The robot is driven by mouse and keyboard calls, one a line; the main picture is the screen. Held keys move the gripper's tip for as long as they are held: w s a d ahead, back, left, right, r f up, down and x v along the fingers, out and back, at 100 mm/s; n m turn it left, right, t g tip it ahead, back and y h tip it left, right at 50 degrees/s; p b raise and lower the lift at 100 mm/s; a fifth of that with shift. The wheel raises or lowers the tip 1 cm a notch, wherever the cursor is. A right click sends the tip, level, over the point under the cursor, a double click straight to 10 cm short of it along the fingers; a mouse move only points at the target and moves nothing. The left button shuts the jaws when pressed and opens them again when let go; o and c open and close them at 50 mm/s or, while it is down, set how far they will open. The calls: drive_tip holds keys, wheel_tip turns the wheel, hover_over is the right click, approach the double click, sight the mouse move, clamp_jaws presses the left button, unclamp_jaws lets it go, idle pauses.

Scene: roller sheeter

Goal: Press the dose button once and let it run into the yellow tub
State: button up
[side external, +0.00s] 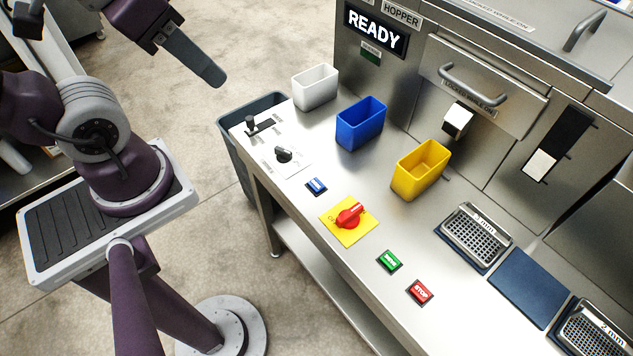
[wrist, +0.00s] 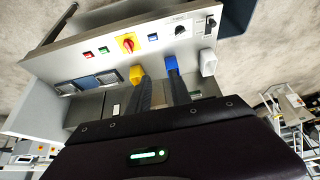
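The yellow tub (side external: 418,183) stands empty on the steel counter, right of the blue tub; it also shows in the wrist view (wrist: 136,74), near a fingertip in the picture. A blue button (side external: 316,186) sits on the counter by the black dial; its label is too small to read. A green button (side external: 390,261) and a red STOP button (side external: 420,292) lie nearer the front right. My gripper (side external: 217,78) is raised left of the counter, clear of everything. In the wrist view its two fingers (wrist: 159,76) are apart with nothing between them.
The blue tub (side external: 360,128) and white tub (side external: 315,90) stand left of the yellow one. A red knob on a yellow plate (side external: 349,217) and a black dial (side external: 284,154) stick up. The display (side external: 376,30) reads READY. Sieve trays (side external: 475,236) lie right.

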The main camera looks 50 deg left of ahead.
clamp_jaws()
idle(1.4)
